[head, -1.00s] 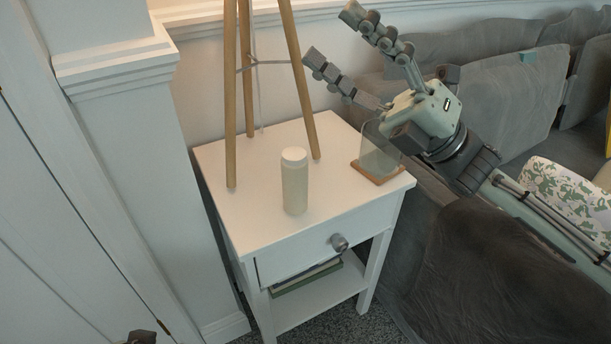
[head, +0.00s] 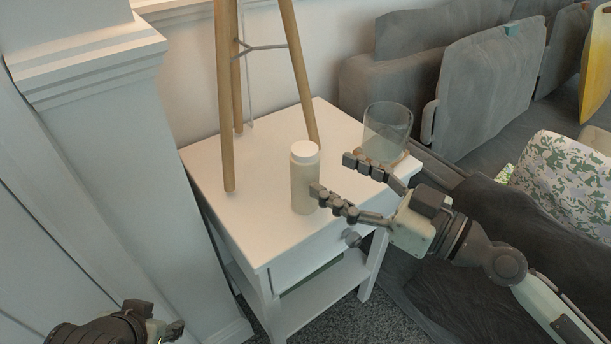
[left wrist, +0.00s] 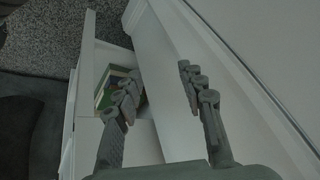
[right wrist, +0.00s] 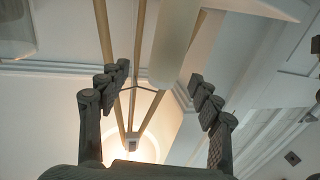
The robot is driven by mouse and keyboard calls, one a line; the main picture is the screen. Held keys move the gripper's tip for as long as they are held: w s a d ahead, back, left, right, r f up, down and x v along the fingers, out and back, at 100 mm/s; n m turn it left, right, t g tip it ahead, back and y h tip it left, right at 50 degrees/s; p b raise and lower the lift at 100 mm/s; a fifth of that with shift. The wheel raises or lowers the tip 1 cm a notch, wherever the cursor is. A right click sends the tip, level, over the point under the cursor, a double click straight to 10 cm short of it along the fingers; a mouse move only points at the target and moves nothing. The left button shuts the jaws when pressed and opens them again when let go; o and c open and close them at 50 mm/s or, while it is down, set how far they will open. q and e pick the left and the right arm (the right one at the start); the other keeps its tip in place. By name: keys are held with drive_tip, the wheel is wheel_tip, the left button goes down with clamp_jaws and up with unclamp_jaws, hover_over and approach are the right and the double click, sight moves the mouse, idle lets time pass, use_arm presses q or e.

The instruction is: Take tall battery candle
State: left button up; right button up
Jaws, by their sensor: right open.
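The tall battery candle (head: 304,180) is a cream cylinder with a paler top, standing upright on the white side table (head: 262,226). My right gripper (head: 332,176) is open just to the right of the candle, its fingers pointing toward it. One fingertip overlaps the candle's right edge in the head view; I cannot tell whether they touch. In the right wrist view the candle (right wrist: 175,45) shows between the spread fingers, farther out. My left gripper (left wrist: 158,88) is open and empty in the left wrist view, facing the table's lower shelf side.
A glass holder (head: 387,130) on a wooden base stands at the table's right back corner, close behind my right gripper. Wooden tripod legs (head: 226,110) stand behind the candle. A grey sofa (head: 487,95) is at right. Books (left wrist: 117,85) lie on the shelf.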

sight(317, 167)
drive_tip(key=shift+w+a+p, duration=0.3)
drive_tip(key=shift+w+a, duration=0.1)
drive_tip(key=shift+a, duration=0.2)
drive_tip(key=p+x, duration=0.2)
drive_tip(key=x, duration=0.2)
drive_tip(key=shift+s+a+r+p, duration=0.15)
drive_tip(key=shift+a+r+p, duration=0.2)
drive_tip(key=shift+p, duration=0.05)
use_arm(q)
wheel_tip(317, 167, down, 8)
drive_tip(key=s+a+g, duration=0.1)
drive_tip(key=a+g, duration=0.1)
drive_tip(key=shift+r, duration=0.25)
use_arm(e)
drive_tip(key=shift+w+a+f, duration=0.2)
drive_tip(key=shift+w+a, duration=0.05)
drive_tip(key=shift+a, duration=0.05)
drive_tip(key=c, duration=1.3)
use_arm(q)
drive_tip(key=shift+r, duration=0.1)
use_arm(e)
drive_tip(key=shift+r, duration=0.15)
